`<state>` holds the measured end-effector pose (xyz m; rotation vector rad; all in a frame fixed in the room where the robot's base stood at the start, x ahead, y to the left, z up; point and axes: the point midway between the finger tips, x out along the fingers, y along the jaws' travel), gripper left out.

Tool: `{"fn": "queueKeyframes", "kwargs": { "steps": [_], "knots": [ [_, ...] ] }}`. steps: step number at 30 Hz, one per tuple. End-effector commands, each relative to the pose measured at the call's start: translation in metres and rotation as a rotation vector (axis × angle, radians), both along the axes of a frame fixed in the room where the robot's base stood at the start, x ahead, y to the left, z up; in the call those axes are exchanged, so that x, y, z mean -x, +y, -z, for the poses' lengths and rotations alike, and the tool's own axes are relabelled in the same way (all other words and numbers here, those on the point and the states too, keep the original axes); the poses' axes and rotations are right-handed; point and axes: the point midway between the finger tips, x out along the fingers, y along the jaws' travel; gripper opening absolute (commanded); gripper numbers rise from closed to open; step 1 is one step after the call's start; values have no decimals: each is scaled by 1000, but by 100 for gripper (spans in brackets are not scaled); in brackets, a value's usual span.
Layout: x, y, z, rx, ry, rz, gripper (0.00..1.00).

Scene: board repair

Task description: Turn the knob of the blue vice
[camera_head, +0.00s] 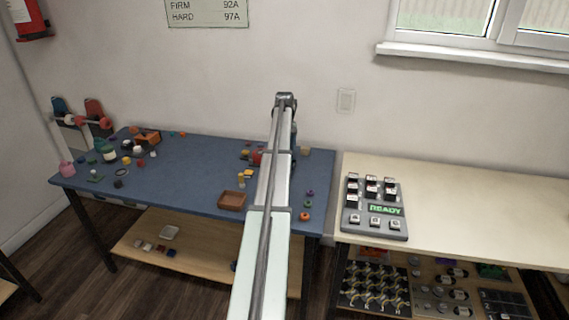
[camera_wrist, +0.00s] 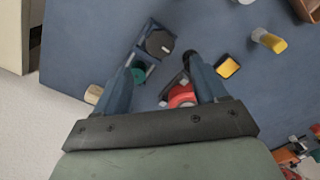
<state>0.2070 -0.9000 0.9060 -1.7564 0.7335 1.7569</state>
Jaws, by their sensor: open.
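In the wrist view, a dark blue-grey framed fixture (camera_wrist: 145,62) with a round black knob (camera_wrist: 160,43) lies just beyond my fingertips; I cannot tell for sure that it is the blue vice. My gripper (camera_wrist: 161,66) is open, its two fingers apart above the blue table. A red round part (camera_wrist: 180,96) shows between the fingers, by the right one, and a green round part (camera_wrist: 138,75) by the left one. No contact is visible. In the head view my arm hides my gripper.
The blue table (camera_head: 190,180) holds many small parts, mostly at its left end. A brown tray (camera_head: 232,200) lies near its front edge. A yellow block (camera_wrist: 228,67) lies right of my fingers. A pale bench (camera_head: 460,200) with a keypad (camera_head: 375,205) stands on the right.

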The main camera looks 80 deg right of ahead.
Motion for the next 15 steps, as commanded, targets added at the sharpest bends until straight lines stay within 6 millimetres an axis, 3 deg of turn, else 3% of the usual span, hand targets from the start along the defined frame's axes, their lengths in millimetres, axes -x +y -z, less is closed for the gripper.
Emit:
{"fn": "queueKeyframes", "kwargs": {
  "steps": [6, 15],
  "knots": [
    [0, 1, 40, -2, 1, 0, 72],
    [0, 0, 73, -1, 0, 0, 72]
  ]
}}
